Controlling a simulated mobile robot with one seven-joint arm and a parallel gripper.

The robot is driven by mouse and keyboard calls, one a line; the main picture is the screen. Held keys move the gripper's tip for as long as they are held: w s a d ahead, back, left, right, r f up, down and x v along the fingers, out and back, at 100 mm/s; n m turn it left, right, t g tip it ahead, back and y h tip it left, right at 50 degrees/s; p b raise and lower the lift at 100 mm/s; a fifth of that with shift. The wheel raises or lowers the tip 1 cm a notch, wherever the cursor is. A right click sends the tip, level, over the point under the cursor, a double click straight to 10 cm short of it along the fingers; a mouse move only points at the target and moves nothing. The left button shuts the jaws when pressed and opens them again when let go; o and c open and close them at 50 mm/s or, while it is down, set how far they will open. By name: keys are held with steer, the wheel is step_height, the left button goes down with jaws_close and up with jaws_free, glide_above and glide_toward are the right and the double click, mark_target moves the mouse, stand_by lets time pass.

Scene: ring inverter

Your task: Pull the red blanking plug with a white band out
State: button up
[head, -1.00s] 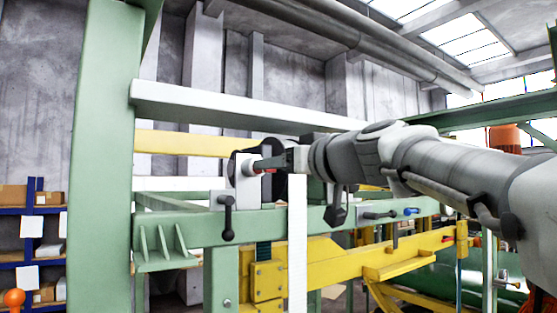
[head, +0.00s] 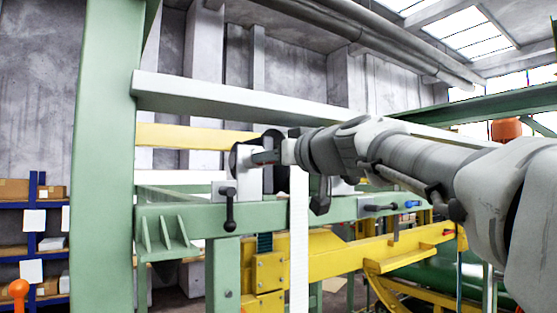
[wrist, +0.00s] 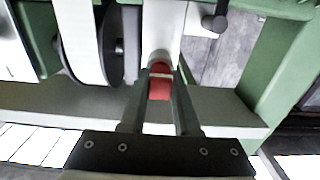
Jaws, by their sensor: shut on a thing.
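The red blanking plug (wrist: 159,86) shows in the wrist view, with a pale band across it. It sits between the two fingers of my gripper (wrist: 160,80), which is shut on it. The plug's far end meets a light grey fitting (wrist: 163,35), and I cannot tell how deep it sits. In the head view my gripper (head: 264,157) reaches left to the pale block on the green beam. The plug is hidden there.
A dark-rimmed wheel with a white strap (wrist: 88,40) stands close to the left of my fingers in the wrist view. A black-knobbed lever (head: 229,208) hangs from the green beam (head: 185,222). A green post (head: 103,130) stands at left.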

jaws_close()
steer(key=b+v, duration=0.3)
steer(key=v, duration=0.3)
steer(key=shift+b, duration=0.35)
stand_by(0.3)
